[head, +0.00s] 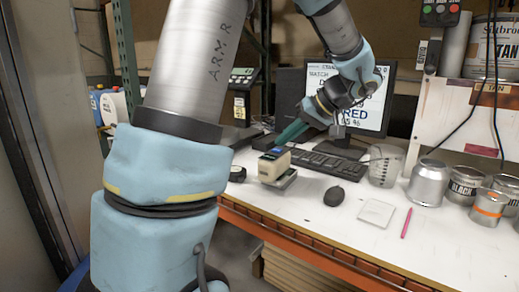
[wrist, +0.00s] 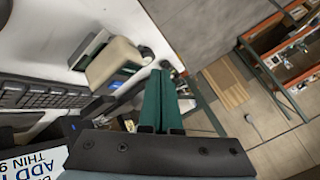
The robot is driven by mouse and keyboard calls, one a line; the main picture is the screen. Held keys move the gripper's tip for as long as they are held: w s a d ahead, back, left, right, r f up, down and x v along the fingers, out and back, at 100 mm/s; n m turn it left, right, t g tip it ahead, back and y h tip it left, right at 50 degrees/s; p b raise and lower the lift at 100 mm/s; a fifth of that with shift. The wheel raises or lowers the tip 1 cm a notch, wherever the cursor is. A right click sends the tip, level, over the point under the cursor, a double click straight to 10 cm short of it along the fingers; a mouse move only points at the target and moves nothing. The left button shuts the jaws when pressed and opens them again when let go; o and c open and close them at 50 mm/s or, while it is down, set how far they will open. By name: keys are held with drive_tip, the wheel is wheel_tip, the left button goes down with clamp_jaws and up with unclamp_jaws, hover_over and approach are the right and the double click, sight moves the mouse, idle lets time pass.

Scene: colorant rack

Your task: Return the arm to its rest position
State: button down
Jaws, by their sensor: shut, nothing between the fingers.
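My gripper (head: 284,139) is in the upper middle of the head view, raised over the back of the white bench in front of the monitor. Its dark green fingers are together with nothing between them. In the wrist view the shut fingers (wrist: 163,75) point up the picture, past the bench's front edge towards the floor. My arm crosses the left half of the head view from top to bottom, and its blue and grey links hide part of the bench's left end. No object is held.
A beige device (head: 272,166) stands below my gripper; it also shows beside the fingers in the wrist view (wrist: 112,62). The monitor (head: 375,112), keyboard (head: 327,166), mouse (head: 334,196), clear beaker (head: 386,166) and silver can (head: 428,184) stand rightward.

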drive_tip(key=s+a+f+m+g+h, duration=0.3)
drive_tip(key=s+a+f+h, duration=0.5)
drive_tip(key=s+a+f, duration=0.5)
drive_tip(key=shift+a+f+m, duration=0.15)
drive_tip(key=shift+f+m, duration=0.3)
drive_tip(key=shift+m, duration=0.05)
